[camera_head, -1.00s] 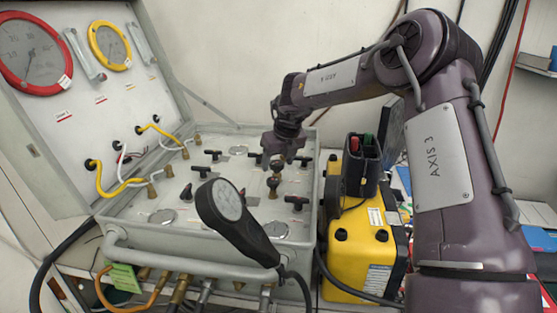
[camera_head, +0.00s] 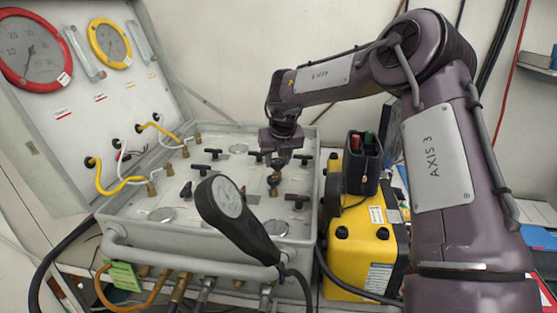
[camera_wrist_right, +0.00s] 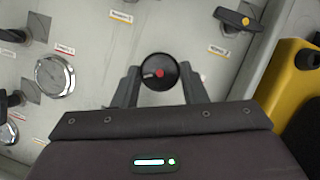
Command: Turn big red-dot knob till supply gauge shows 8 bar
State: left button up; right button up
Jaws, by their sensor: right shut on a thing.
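The big black knob with a red dot (camera_wrist_right: 160,72) shows in the right wrist view, standing on the grey panel. My right gripper (camera_wrist_right: 159,78) is shut on it, one finger on each side. In the head view my right gripper (camera_head: 277,158) is low over the back right of the panel, and I cannot make out the knob's dot there. A red-rimmed gauge (camera_head: 32,48) and a yellow-rimmed gauge (camera_head: 109,44) are in the lid. Their readings are too small to read, and I cannot tell which is the supply gauge. My left gripper is not in view.
Several black T-handles, such as one at the front right (camera_head: 297,198), stand around the knob. A black hand-held gauge (camera_head: 236,212) rises before the panel. A yellow case (camera_head: 362,252) stands close on the right. In the wrist view a yellow-marked handle (camera_wrist_right: 238,20) is near.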

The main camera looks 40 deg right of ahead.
jog(key=m, duration=0.2)
jog(key=shift+w+a+r+m+g+h+p, duration=0.1)
jog(key=shift+m+g+h+p, duration=0.2)
jog(key=shift+h+p, duration=0.1)
jog(key=shift+w+m+g+h+p, duration=0.1)
jog(key=shift+m+g+h+p, duration=0.35)
jog(key=shift+m+p, duration=0.95)
jog(key=shift+m+b, duration=0.4)
jog(key=shift+m, duration=0.1)
jog(key=o, duration=1)
jog(key=shift+a, duration=0.1)
jog(key=shift+c, duration=0.2)
jog(key=v, duration=0.7)
jog(key=shift+r+b, duration=0.3)
jog(key=shift+a, duration=0.15)
